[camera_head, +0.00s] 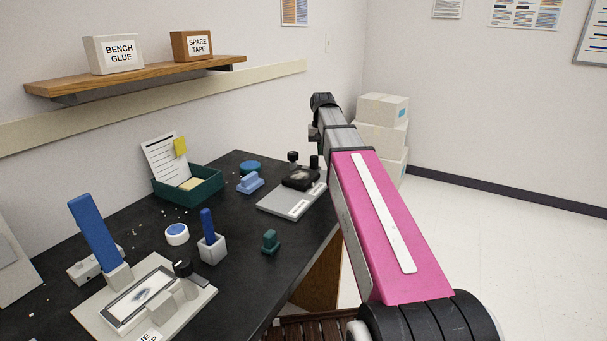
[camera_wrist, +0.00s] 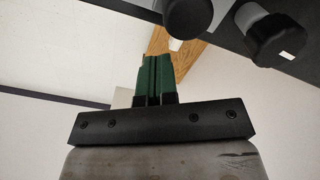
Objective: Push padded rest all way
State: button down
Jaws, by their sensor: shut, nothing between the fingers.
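My gripper (camera_wrist: 155,62) shows in the wrist view with its two green fingers together, shut and empty. In the head view its fingers cannot be made out. A grey plate (camera_head: 283,204) near the bench's far right corner bears a dark pad (camera_head: 300,178) and two black knobs (camera_head: 293,157). This pad may be the padded rest, but I cannot be sure. Two black knobs (camera_wrist: 275,38) show at the top of the wrist view, apart from my fingers. A tilted blue paddle (camera_head: 95,232) stands by a pale device (camera_head: 150,292) at the near left.
The black bench (camera_head: 265,262) holds a blue-handled block (camera_head: 210,240), a small green piece (camera_head: 270,241), a white round container (camera_head: 177,234), a blue piece (camera_head: 250,182) and a green tray (camera_head: 188,186). White boxes (camera_head: 382,110) are stacked behind. Open floor (camera_head: 500,270) lies right.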

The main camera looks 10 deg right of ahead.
aim_at(305, 172)
jog(key=shift+s+a, duration=1.35)
jog(key=shift+s, duration=0.5)
jog(key=shift+s+a, duration=1.3)
jog(key=shift+s, duration=0.5)
jog(key=shift+s+a, duration=1.35)
jog(key=shift+s, duration=0.5)
jog(key=shift+w, duration=0.1)
jog(key=shift+w+d, duration=0.45)
jog(key=shift+w, duration=0.1)
notch_tip(305, 172, up, 7)
dwell(0.7)
jog(key=shift+s, duration=0.1)
